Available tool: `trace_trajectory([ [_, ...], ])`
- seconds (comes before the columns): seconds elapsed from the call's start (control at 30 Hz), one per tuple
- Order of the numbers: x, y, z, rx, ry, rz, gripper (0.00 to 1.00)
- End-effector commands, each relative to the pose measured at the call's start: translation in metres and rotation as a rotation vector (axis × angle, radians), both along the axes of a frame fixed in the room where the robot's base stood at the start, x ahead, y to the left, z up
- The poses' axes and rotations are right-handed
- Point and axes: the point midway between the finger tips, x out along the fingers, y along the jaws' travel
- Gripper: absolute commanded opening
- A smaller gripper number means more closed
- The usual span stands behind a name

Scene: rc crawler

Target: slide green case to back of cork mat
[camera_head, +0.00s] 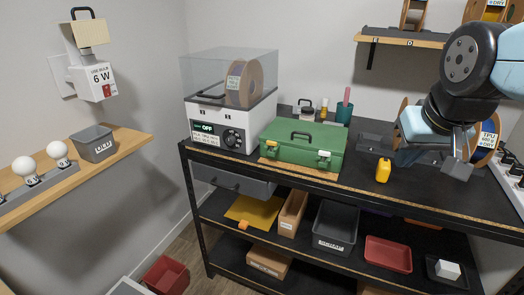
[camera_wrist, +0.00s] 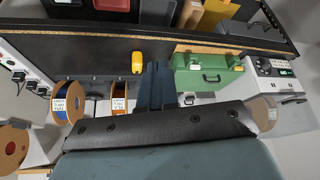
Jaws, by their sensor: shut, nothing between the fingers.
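The green case (camera_head: 303,143) stands upright on the black workbench, lid shut, with a dark handle on top and latches on its front. A strip of the cork mat (camera_head: 299,172) shows along the case's front edge; the rest of the mat is hidden by the case. My gripper (camera_head: 458,170) is to the right of the case, apart from it, over the right part of the bench. In the wrist view the shut, empty fingers (camera_wrist: 155,68) show beside the green case (camera_wrist: 202,72), with a gap between them.
A yellow bottle (camera_head: 383,170) stands on the bench between case and gripper. A filament dryer (camera_head: 221,128) is close at the case's left. A teal cup (camera_head: 344,112) and small bottles stand behind it. Spools (camera_head: 487,141) are near my gripper. The bench's front edge is close to the mat.

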Motion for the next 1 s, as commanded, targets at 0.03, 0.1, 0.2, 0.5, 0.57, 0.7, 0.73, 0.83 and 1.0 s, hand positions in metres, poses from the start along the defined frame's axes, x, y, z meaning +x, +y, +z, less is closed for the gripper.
trace_trajectory([
  [0.03,0.000,0.000,0.000,0.000,0.000,0.000,0.00],
  [0.1,0.000,0.000,0.000,0.000,0.000,0.000,0.00],
  [0.2,0.000,0.000,0.000,0.000,0.000,0.000,0.00],
  [0.5,0.003,0.001,-0.005,-0.032,0.037,0.035,0.00],
  [0.57,0.007,0.001,-0.011,-0.065,0.074,0.069,0.00],
  [0.7,0.018,0.001,-0.029,-0.194,0.197,0.194,0.00],
  [0.73,0.021,0.002,-0.033,-0.227,0.227,0.227,0.00],
  [0.83,0.031,0.005,-0.046,-0.346,0.320,0.334,0.00],
  [1.0,0.051,0.013,-0.065,-0.558,0.459,0.517,0.00],
])
